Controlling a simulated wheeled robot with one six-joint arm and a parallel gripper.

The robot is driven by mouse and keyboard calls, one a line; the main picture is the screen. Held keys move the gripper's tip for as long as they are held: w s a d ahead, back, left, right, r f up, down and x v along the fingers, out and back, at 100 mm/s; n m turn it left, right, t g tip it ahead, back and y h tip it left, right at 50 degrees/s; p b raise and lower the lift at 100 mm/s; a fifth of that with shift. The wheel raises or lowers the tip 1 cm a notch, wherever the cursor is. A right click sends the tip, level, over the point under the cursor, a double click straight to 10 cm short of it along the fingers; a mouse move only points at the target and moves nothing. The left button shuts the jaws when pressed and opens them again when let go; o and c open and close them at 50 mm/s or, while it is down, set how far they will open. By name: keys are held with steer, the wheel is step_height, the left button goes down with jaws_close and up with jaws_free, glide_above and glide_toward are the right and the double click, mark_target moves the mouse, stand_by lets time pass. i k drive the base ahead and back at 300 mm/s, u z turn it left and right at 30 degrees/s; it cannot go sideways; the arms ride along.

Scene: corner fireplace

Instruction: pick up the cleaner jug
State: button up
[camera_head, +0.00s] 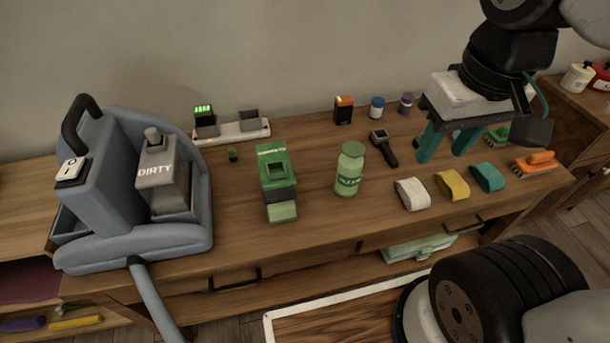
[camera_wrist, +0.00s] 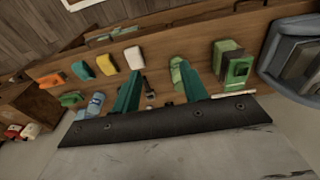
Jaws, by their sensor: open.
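A pale green jug-like bottle (camera_head: 348,172) with a dark label stands upright on the wooden counter, right of the green box; I take it for the cleaner jug, though its label is too small to read surely. In the wrist view the bottle (camera_wrist: 176,72) shows beside the right-hand finger, partly hidden by it. My gripper (camera_head: 440,155) is open and empty, with teal fingers pointing down over the right part of the counter. It is apart from the bottle, to its right. The wrist view shows the gripper (camera_wrist: 157,72) with its fingers spread.
A grey-blue machine (camera_head: 183,238) with a "DIRTY" tank (camera_head: 157,178) fills the counter's left. A green box (camera_head: 272,165) stands left of the bottle. A dark handheld tool (camera_head: 384,149) lies behind it. White (camera_head: 412,195), yellow (camera_head: 452,186) and teal (camera_head: 488,178) rolls line the front right.

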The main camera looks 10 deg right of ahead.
mark_target(352, 158)
steer(key=z, duration=0.4)
steer(key=k, duration=0.85)
steer(key=z, duration=0.65)
steer(key=i, duration=0.3)
